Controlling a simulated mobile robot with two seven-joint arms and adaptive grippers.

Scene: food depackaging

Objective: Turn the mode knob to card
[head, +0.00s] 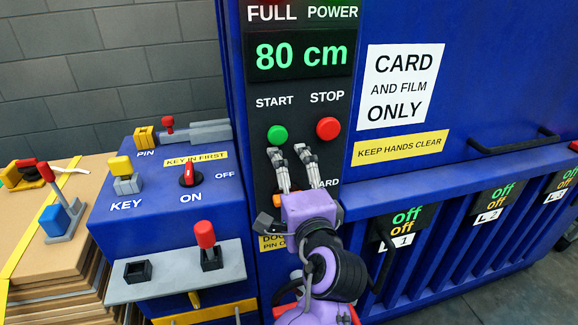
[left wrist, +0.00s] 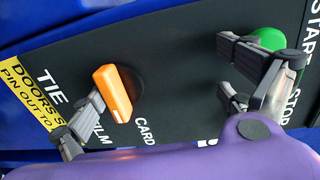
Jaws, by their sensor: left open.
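The mode knob (left wrist: 113,93) is an orange bar on a dark round base in the left wrist view. Its white-marked end points down, between the FILM and CARD (left wrist: 143,131) labels; I cannot tell exactly which it meets. In the head view only an orange sliver of the knob (head: 277,200) shows behind my left gripper (head: 287,155). My left gripper is open, its fingers in front of the dark panel. In the left wrist view one finger of the left gripper (left wrist: 162,72) is close beside the knob's left side, contact unclear. The other is near the green button. My right gripper is not seen.
The green START button (head: 277,135) and red STOP button (head: 327,128) sit just above my fingers. A blue key box (head: 165,215) with levers stands left of the panel. A black handle (head: 515,142) and hanging tags are on the right.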

